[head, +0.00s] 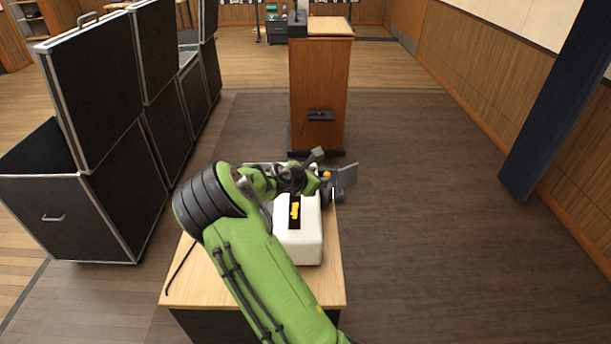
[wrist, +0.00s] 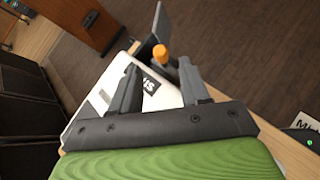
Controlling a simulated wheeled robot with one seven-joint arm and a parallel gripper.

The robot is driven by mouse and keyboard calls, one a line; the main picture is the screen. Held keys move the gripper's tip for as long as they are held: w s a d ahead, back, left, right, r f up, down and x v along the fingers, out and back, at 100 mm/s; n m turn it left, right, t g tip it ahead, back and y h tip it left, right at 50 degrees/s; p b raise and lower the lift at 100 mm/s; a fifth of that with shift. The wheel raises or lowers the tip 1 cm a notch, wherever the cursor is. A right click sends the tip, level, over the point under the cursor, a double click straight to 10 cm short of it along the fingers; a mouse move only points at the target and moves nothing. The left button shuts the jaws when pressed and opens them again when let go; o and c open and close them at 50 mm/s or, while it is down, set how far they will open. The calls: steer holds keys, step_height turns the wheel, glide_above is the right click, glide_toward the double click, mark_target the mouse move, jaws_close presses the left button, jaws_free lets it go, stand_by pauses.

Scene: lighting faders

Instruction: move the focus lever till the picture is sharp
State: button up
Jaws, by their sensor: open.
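A white box-shaped housing (head: 298,250) with a dark panel and yellow lettering sits on a wooden table. An orange-tipped lever (head: 326,174) shows at its far right end. In the wrist view the orange tip (wrist: 161,54) lies just beyond and between my two fingertips, with a gap on each side. My gripper (wrist: 159,70) is open and empty, over the far end of the white housing (wrist: 94,98). In the head view my gripper (head: 331,188) is partly hidden by my green wrist. No projected picture can be made out, so sharpness cannot be told.
A grey flat flap (head: 346,176) stands right beside the lever. The table (head: 325,283) carries the housing. A wooden lectern (head: 320,85) stands behind. Black cases (head: 108,90) line the left, and a dark blue pillar (head: 555,105) stands right. The floor (head: 430,230) right of the table is clear.

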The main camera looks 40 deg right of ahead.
steer(key=p+v, duration=0.1)
steer(key=v, duration=0.7)
steer(key=shift+a+r, duration=0.15)
steer(key=shift+a, duration=0.1)
steer(key=shift+s, duration=0.1)
steer(key=shift+s, duration=0.1)
